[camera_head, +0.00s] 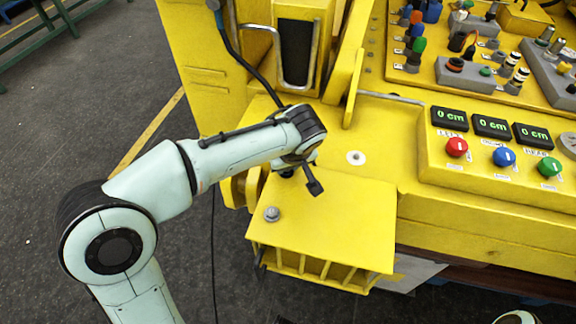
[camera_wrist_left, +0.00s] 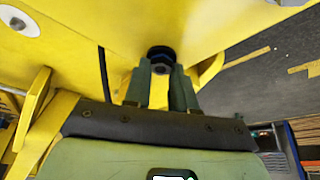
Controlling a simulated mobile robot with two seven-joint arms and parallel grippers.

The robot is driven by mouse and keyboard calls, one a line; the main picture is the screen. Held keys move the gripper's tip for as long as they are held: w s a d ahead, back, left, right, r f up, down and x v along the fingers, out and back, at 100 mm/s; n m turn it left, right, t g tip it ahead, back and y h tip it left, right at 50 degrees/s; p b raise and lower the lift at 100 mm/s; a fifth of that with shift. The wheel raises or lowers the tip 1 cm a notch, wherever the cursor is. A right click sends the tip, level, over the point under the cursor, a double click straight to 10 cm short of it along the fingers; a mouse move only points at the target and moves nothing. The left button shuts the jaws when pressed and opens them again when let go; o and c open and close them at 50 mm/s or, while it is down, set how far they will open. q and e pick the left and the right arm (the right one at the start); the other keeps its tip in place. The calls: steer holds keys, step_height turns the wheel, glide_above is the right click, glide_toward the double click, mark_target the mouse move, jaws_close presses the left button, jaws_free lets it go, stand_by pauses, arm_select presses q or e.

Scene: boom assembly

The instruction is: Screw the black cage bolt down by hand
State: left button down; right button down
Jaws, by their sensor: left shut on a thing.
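The black cage bolt (camera_wrist_left: 161,56) shows in the left wrist view between my left fingertips (camera_wrist_left: 162,74), against a yellow surface. My left gripper is shut on it, one finger on each side. In the head view my left gripper (camera_head: 288,171) is at the back left part of the yellow cage's top plate (camera_head: 335,225). My wrist hides most of the gripper and the bolt there. How far the bolt is screwed in cannot be told. A grey bolt (camera_head: 271,214) stands at the plate's front left corner. My right gripper is not in view.
A yellow upright plate (camera_head: 354,85) and a black cable (camera_head: 240,60) are close behind my arm. The control panel with displays (camera_head: 490,127) and coloured knobs is on the right. The plate's front right is clear.

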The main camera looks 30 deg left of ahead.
arm_select(q)
steer(key=m, duration=0.1)
steer(key=m+t+h, duration=0.1)
steer(key=m, duration=0.1)
steer(key=shift+a+r+m+b, duration=0.15)
steer(key=shift+a+m+b, duration=0.05)
steer(key=shift+m+b, duration=0.15)
steer(key=m+h, duration=0.1)
steer(key=m, duration=0.2)
steer(key=shift+a+r+m+t, duration=0.1)
steer(key=shift+m+t, duration=0.15)
steer(key=shift+t, duration=0.05)
steer(key=m+h+p, duration=0.1)
steer(key=m, duration=0.1)
steer(key=m+h, duration=0.1)
steer(key=m, duration=0.2)
steer(key=shift+a+h+p, duration=0.1)
steer(key=shift+h+p, duration=0.2)
steer(key=shift+p, duration=0.05)
steer(key=m, duration=0.2)
steer(key=m+g+h, duration=0.1)
steer(key=m, duration=0.2)
steer(key=shift+w+m+h, duration=0.1)
steer(key=shift+m+h, duration=0.2)
steer(key=c, duration=1)
jaws_free()
steer(key=shift+c, duration=0.2)
steer(key=shift+o, duration=0.6)
steer(key=p+v, duration=0.2)
steer(key=v, duration=1.1)
